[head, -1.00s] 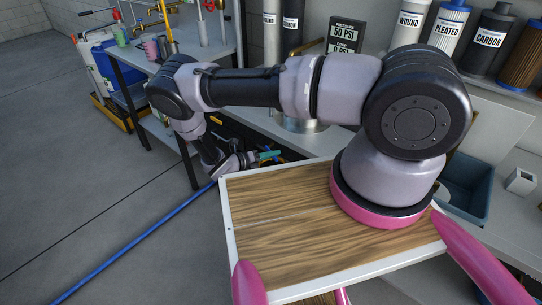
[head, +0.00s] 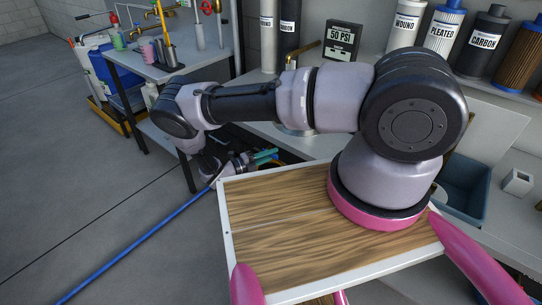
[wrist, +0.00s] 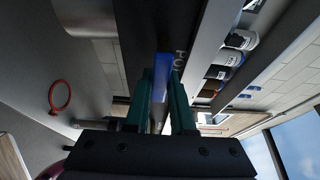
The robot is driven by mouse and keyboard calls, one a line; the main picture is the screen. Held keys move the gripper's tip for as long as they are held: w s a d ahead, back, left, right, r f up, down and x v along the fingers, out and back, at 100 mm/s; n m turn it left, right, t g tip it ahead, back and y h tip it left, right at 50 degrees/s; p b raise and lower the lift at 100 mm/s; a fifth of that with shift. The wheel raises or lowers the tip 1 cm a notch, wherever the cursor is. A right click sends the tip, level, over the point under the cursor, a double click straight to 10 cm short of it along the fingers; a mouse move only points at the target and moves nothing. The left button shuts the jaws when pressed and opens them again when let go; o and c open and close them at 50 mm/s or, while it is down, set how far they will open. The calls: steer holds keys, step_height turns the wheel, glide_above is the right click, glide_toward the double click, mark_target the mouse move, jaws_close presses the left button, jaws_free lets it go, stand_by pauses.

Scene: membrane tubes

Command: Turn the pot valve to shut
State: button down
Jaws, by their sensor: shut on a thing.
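My gripper (wrist: 161,92) has teal fingers, shut on a blue handle (wrist: 162,68) in the wrist view. I take this handle to be the pot valve's. It lies lengthwise between the fingers, against a dark panel with partly hidden lettering that starts "PO" (wrist: 180,62). In the head view my gripper (head: 266,156) is low behind the wooden board, by the dark area under the bench. The valve is not clear there, and how far it is turned I cannot tell.
A blue hose (head: 140,240) runs over the floor towards my wrist. A black gauge box (head: 343,40) reading 50 PSI and labelled filter canisters (head: 487,38) stand at the back. A red ring (wrist: 60,97) shows in the wrist view.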

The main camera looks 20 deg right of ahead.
stand_by(0.4)
steer(key=c, duration=0.8)
jaws_free()
steer(key=shift+o, duration=0.2)
